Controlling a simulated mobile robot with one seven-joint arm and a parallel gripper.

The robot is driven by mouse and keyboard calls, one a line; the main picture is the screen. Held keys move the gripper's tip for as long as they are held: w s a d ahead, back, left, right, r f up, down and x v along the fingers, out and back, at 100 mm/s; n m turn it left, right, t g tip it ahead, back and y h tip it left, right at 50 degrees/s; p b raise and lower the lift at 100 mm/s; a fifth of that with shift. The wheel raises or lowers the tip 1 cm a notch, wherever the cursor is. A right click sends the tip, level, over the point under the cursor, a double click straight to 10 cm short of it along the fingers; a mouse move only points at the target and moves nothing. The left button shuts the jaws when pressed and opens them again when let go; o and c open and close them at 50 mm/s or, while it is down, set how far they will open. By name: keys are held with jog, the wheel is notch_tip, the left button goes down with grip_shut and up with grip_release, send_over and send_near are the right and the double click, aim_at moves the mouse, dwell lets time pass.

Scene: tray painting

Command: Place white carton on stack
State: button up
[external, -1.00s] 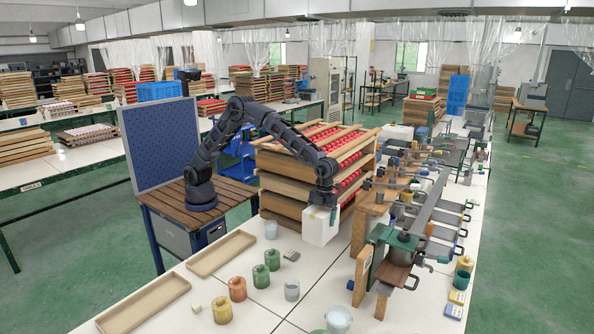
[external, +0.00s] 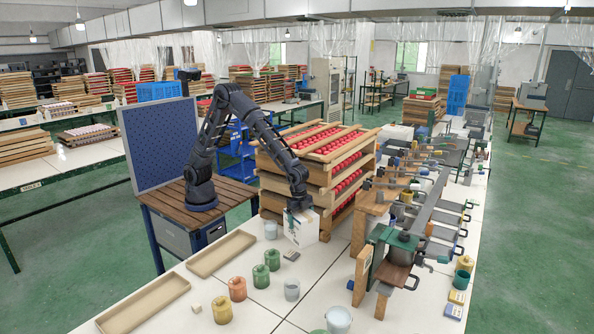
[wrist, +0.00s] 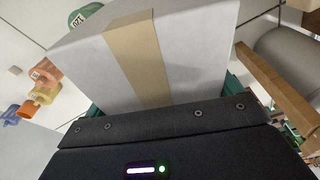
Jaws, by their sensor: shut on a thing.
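The white carton (external: 303,228) hangs from my gripper (external: 299,208), in front of the tray stack. My gripper is shut on the carton, which looks tilted and seems to be just above the white table. In the wrist view the carton (wrist: 190,60) fills the upper middle, with a tan tape strip down its face; the fingers are mostly hidden. The stack (external: 285,186) of wooden trays with red pieces stands behind the carton, its top well above it.
Several paint jars, including an orange one (external: 237,289), stand at the front left. Two empty wooden trays (external: 222,253) lie at the left. A metal clamp fixture (external: 404,240) and wooden blocks crowd the right side.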

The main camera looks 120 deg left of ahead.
jog(key=s+a+r+m, duration=0.1)
jog(key=s+a+r, duration=0.15)
jog(key=r, duration=1.15)
jog(key=s+a+r+m, duration=0.1)
jog(key=s+a+r, duration=0.15)
jog(key=r, duration=1.15)
jog(key=s+a+r, duration=0.1)
jog(key=a+r, duration=0.3)
jog(key=r, duration=1)
jog(key=s+a+r+m+g+h, duration=0.1)
jog(key=s+a+r+m, duration=0.55)
jog(key=a, duration=0.45)
jog(key=s+a+r+m, duration=0.5)
jog(key=s+a+r, duration=0.15)
jog(key=a, duration=0.35)
notch_tip(320, 180, down, 20)
jog(key=shift+s+a, duration=0.15)
jog(key=o, duration=1.1)
jog(key=shift+c, duration=0.2)
